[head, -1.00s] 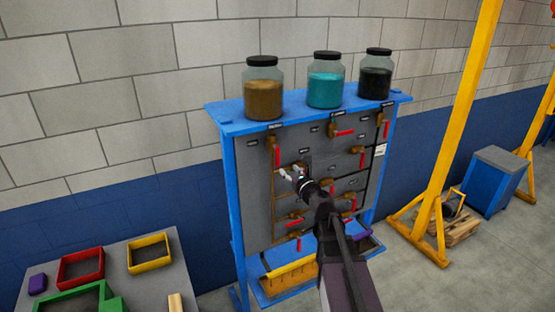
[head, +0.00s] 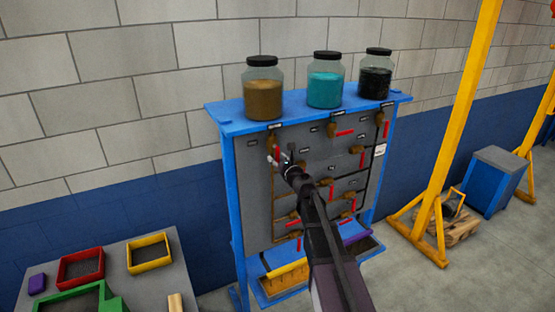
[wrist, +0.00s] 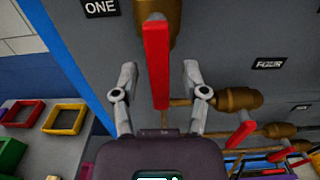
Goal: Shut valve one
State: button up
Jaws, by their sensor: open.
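Valve one is at the panel's upper left. Its red lever (wrist: 157,65) hangs straight down from a brass body (wrist: 160,18), beside a label reading ONE (wrist: 101,6) in the wrist view. In the head view the lever (head: 277,156) is partly hidden by my gripper (head: 281,157). My gripper is open, and in the wrist view its fingers (wrist: 159,72) stand on either side of the lever, with gaps showing between them and it.
A valve labelled FOUR (wrist: 268,63) is to the right, its lever (wrist: 240,134) angled. Several more red-levered valves sit on the grey panel (head: 252,190). Jars, one with teal contents (head: 325,91), stand on the blue top shelf (head: 225,112). Coloured trays are at lower left.

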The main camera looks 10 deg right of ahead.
grip_shut()
